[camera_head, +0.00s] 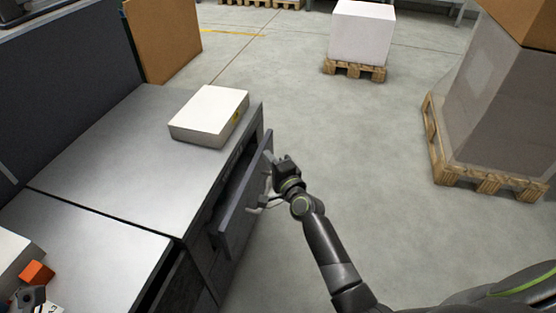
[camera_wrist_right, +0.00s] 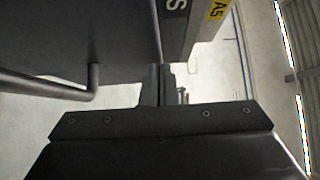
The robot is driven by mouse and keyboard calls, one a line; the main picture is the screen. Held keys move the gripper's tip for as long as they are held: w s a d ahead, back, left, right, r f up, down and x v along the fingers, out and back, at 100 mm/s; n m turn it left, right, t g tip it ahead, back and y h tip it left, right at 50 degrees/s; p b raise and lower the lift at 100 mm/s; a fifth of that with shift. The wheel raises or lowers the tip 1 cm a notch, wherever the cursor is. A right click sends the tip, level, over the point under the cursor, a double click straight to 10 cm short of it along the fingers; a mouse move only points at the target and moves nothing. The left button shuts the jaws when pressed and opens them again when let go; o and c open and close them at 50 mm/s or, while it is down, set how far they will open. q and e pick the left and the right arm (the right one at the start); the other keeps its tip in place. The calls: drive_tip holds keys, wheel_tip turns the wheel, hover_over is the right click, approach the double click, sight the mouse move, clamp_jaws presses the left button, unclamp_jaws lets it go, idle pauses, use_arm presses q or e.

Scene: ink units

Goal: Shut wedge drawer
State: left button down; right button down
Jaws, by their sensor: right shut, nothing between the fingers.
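The wedge drawer (camera_head: 244,205) is a dark drawer in the side of the grey cabinet. It stands partly pulled out, with a dark gap between its front and the cabinet. My right gripper (camera_head: 273,172) is at the outer face of the drawer front, near its far end and beside the handle (camera_head: 262,203). In the right wrist view, the shut, empty fingers (camera_wrist_right: 158,84) are close to the dark drawer front (camera_wrist_right: 115,40). The bar handle (camera_wrist_right: 50,88) is at the left there. I cannot tell whether the fingertips touch the front.
A white box (camera_head: 208,112) lies on the cabinet top (camera_head: 120,165). An orange block (camera_head: 37,273) and other small items are at the lower left. The floor (camera_head: 370,150) right of the cabinet is clear up to loaded pallets (camera_head: 485,180).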

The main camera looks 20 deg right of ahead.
sight(259, 159)
drive_tip(key=w+a, duration=0.2)
drive_tip(key=a, duration=0.1)
drive_tip(key=shift+w+a+r, duration=0.1)
drive_tip(key=shift+r, duration=0.1)
idle(0.4)
